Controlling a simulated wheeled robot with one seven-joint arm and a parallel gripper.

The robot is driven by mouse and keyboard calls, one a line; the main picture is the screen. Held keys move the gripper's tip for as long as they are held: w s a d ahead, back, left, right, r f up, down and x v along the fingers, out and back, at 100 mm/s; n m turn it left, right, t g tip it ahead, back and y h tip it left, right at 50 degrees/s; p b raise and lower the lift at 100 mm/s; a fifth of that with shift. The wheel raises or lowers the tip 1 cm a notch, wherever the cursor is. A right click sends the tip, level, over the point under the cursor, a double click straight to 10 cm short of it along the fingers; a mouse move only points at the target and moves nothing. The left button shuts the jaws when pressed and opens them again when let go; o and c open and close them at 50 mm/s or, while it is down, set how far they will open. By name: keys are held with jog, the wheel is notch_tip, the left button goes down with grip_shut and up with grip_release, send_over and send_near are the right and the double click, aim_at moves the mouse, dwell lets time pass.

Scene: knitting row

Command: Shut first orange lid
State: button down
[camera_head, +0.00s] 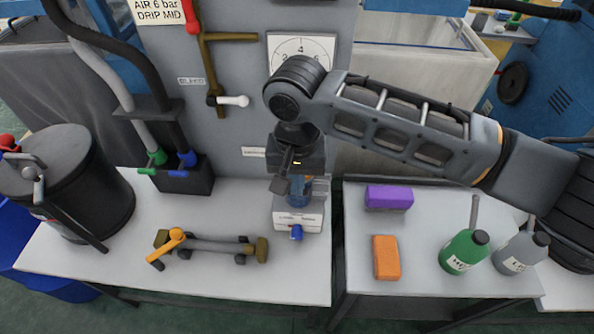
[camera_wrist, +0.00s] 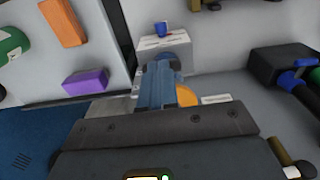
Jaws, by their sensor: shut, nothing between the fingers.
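A round orange part (camera_wrist: 187,95), which may be the lid, shows in the wrist view just right of my fingers, partly hidden by them. I cannot tell whether it is open or closed. My gripper (camera_wrist: 158,82) has its blue fingers together with nothing held. In the head view my gripper (camera_head: 298,192) points down behind a white box (camera_head: 284,219) with a blue knob (camera_head: 296,232). The box also shows in the wrist view (camera_wrist: 178,41), beyond the fingertips. I cannot tell whether the fingers touch anything.
A pipe fitting with an orange lever (camera_head: 175,235) lies on the left table. A purple block (camera_head: 389,197), an orange block (camera_head: 385,257), a green bottle (camera_head: 463,251) and a grey bottle (camera_head: 520,252) stand on the right table. A black drum (camera_head: 85,190) stands far left. A grey panel rises behind.

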dwell(0.5)
jog(key=shift+r+p, duration=0.65)
jog(key=shift+r, duration=0.05)
jog(key=shift+w+r, duration=0.1)
